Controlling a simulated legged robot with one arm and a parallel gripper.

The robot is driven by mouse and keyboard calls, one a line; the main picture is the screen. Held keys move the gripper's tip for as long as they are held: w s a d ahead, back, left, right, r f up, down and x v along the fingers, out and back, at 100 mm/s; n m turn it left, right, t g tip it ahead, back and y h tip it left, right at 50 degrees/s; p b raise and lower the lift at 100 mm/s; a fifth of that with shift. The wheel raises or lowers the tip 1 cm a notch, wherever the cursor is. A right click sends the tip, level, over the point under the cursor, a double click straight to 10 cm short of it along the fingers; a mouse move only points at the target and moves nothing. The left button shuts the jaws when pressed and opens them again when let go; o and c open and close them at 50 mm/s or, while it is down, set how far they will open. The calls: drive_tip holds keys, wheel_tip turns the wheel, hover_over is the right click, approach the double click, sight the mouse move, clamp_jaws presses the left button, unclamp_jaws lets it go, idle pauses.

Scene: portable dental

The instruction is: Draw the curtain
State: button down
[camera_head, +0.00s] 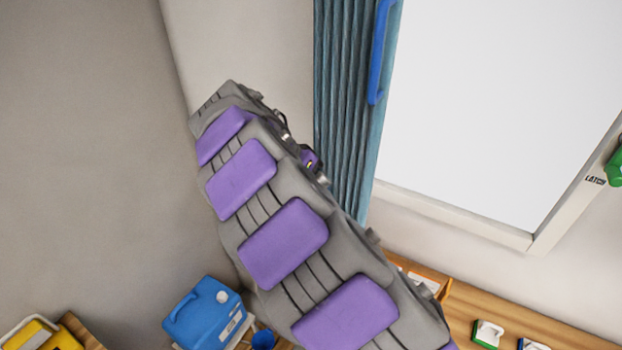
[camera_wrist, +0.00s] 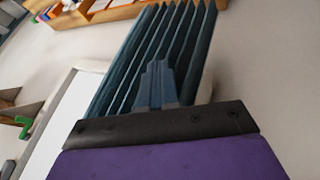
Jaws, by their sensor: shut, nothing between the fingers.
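The blue-grey pleated curtain (camera_head: 345,85) hangs bunched at the left side of the window (camera_head: 490,90). A bright blue upright handle (camera_head: 379,50) is on the curtain's right edge. In the wrist view, the curtain (camera_wrist: 190,45) fills the upper middle, with its folds running away from me. My gripper (camera_wrist: 157,72) is shut and empty, and it shows in front of the folds. I cannot tell whether it touches the cloth. The blue handle is not visible in the wrist view. In the head view, my arm hides my gripper and part of the curtain's left side.
A green latch (camera_head: 615,167) is on the window frame at the right, beside the word LATCH. A wooden shelf (camera_head: 545,325) with small items runs below the window. A blue jug-like container (camera_head: 205,310) and a yellow case (camera_head: 40,335) stand low at the left.

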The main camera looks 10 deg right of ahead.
drive_tip(key=s+d+f, duration=0.2)
drive_tip(key=d+f, duration=0.2)
drive_tip(key=d, duration=0.2)
idle(0.3)
drive_tip(key=shift+s+a+f, duration=0.1)
drive_tip(key=shift+a, duration=0.1)
